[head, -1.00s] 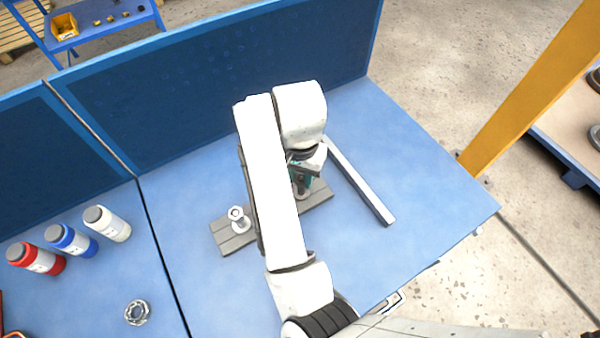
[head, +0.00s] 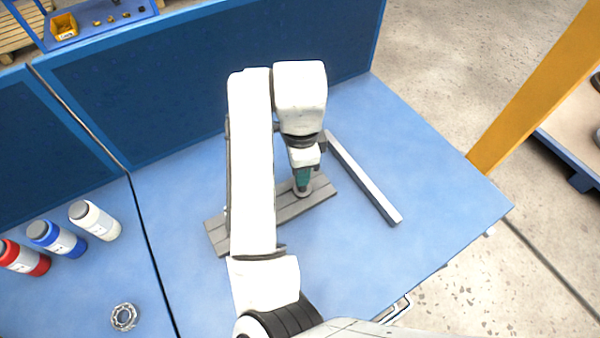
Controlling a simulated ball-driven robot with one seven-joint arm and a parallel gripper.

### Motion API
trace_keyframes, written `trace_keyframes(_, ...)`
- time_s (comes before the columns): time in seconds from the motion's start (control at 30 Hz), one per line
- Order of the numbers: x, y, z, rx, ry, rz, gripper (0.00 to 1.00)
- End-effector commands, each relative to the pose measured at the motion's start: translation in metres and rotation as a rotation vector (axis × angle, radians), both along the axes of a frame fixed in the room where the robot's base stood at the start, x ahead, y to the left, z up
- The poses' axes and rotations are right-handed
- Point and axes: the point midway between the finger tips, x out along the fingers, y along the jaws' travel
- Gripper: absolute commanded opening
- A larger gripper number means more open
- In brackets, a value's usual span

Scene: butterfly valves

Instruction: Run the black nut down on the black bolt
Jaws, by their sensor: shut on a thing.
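A grey grooved base plate (head: 216,234) lies on the blue table, partly behind my arm. My gripper (head: 303,187), with teal parts, points down over the plate's right part. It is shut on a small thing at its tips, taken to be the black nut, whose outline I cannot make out. A round grey foot (head: 304,193) shows on the plate just under the fingertips. The black bolt is hidden by the gripper, so I cannot tell how the nut sits on it.
A long grey bar (head: 364,180) lies right of the plate. At left stand red (head: 24,258), blue (head: 57,238) and white (head: 95,220) bottles, with a metal ring (head: 124,317) nearer me. A blue panel (head: 200,85) closes the back. The table's front right is clear.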

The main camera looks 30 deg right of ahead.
Motion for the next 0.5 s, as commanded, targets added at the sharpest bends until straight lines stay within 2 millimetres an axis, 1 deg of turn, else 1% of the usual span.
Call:
trace_keyframes(0.03, -0.0006, -0.002, -0.0005, -0.003, 0.0, -0.021, 0.34)
trace_keyframes(0.07, -0.0007, -0.0023, 0.0001, -0.004, 0.001, -0.017, 0.37)
trace_keyframes(0.3, -0.0007, -0.0017, 0.0, -0.003, 0.002, -0.011, 0.6)
trace_keyframes(0.5, -0.0007, -0.0014, -0.0003, -0.003, 0.002, -0.009, 0.61)
